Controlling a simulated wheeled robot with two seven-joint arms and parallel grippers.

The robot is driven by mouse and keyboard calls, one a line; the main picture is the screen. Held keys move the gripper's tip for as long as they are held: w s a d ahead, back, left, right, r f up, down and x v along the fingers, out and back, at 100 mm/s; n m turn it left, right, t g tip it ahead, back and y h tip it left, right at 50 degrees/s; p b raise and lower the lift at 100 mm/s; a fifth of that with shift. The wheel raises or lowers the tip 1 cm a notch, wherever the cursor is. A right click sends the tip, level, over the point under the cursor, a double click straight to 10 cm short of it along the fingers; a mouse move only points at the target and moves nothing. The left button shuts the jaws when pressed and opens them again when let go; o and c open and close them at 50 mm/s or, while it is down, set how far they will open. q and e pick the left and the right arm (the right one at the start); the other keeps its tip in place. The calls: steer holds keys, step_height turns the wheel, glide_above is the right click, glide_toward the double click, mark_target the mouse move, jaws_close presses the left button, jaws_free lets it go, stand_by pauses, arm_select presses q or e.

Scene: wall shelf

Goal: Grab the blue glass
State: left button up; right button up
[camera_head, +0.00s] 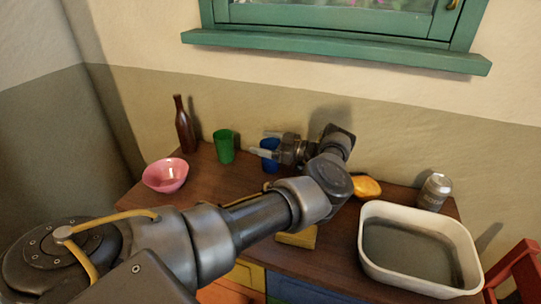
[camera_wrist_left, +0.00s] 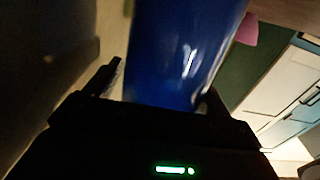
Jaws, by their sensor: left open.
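The blue glass (camera_head: 269,165) stands on the brown table near the wall. My left gripper (camera_head: 262,144) is at the glass with its fingers pointing left, one on the near side and one toward the wall, partly hiding it. In the left wrist view the blue glass (camera_wrist_left: 185,50) fills the space between the two open fingers (camera_wrist_left: 158,92). I cannot tell whether either finger touches it. My right gripper is not in view.
A green cup (camera_head: 224,146) stands just left of the glass, with a dark bottle (camera_head: 184,125) and a pink bowl (camera_head: 165,175) farther left. A yellow-orange object (camera_head: 367,187), a can (camera_head: 434,191) and a white basin (camera_head: 376,212) are at the right. The wall rises close behind.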

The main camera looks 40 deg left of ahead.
arm_select(q)
steer(key=shift+d, duration=0.1)
steer(key=c, duration=1.1)
steer(key=shift+o, duration=0.2)
